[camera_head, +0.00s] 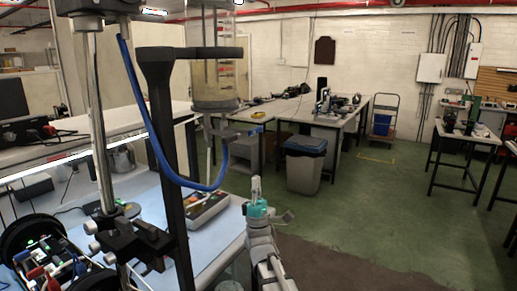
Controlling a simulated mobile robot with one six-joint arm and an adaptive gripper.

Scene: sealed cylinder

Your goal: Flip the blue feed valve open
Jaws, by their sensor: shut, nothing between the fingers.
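A blue hose (146,118) hangs from the upper left and loops to a grey fitting (226,132) under the clear cylinder (204,80). My gripper (256,182) points up at the lower middle, above a teal band on my arm. Its fingers are together and empty. It is below and right of the cylinder, and appears apart from the hose and the fitting.
A dark upright post (170,170) and a shiny metal rod (97,120) stand left of my gripper. A grey box with coloured buttons (205,212) sits on the pale bench (222,245). A blue-topped bin (304,168) stands behind.

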